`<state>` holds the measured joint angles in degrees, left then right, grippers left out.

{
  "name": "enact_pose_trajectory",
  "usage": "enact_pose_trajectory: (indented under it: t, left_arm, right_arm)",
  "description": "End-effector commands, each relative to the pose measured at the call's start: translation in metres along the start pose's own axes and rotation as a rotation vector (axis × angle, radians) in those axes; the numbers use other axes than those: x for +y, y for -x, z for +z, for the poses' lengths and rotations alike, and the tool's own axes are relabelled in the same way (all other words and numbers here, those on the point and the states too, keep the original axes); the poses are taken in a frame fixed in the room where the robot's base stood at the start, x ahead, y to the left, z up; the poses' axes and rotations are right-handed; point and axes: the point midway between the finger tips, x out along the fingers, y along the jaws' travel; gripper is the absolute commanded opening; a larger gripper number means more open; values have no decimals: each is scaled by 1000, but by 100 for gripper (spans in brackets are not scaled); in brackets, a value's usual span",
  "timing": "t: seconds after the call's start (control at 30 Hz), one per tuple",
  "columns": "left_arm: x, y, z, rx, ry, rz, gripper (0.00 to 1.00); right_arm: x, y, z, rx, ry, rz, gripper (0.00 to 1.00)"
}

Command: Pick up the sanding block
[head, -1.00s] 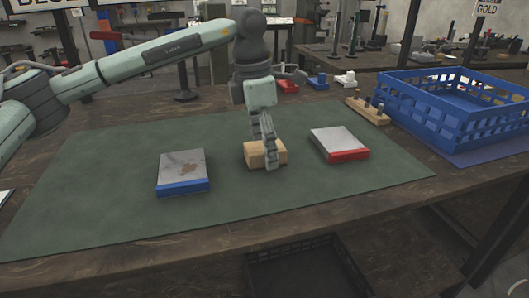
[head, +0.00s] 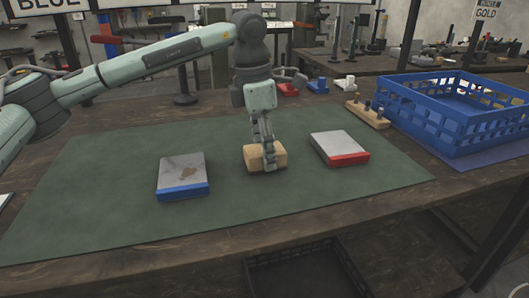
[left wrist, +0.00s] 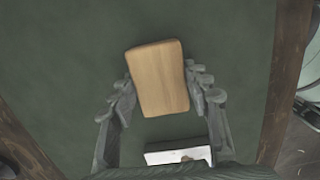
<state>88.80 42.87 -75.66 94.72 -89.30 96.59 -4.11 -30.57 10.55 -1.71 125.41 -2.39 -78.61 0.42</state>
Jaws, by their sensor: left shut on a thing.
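The sanding block is a light tan wooden block (head: 256,158) on the green mat (head: 110,170). It also fills the middle of the left wrist view (left wrist: 158,78). My left gripper (head: 268,157) points down over the block and is shut on it. In the left wrist view, the fingers (left wrist: 162,90) lie along the block's two sides. I cannot tell whether the block is clear of the mat. My right gripper is not in view.
A grey plate with a blue front edge (head: 183,175) lies left of the block. A similar red-edged plate (head: 338,147) lies to the right. A blue crate (head: 455,112) and a wooden peg rack (head: 367,114) stand at the back right.

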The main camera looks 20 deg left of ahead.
Motion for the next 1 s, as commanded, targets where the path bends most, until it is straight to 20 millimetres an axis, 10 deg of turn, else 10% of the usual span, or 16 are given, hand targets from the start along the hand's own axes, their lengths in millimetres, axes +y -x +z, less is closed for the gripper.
enact_pose_trajectory:
  t: [0.3,1.0]
  left_arm:
    - [1,41,3,-1,2,1,18]
    - [4,119,-101,1,1,-1,18]
  right_arm:
    - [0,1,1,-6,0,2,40]
    - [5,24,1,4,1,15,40]
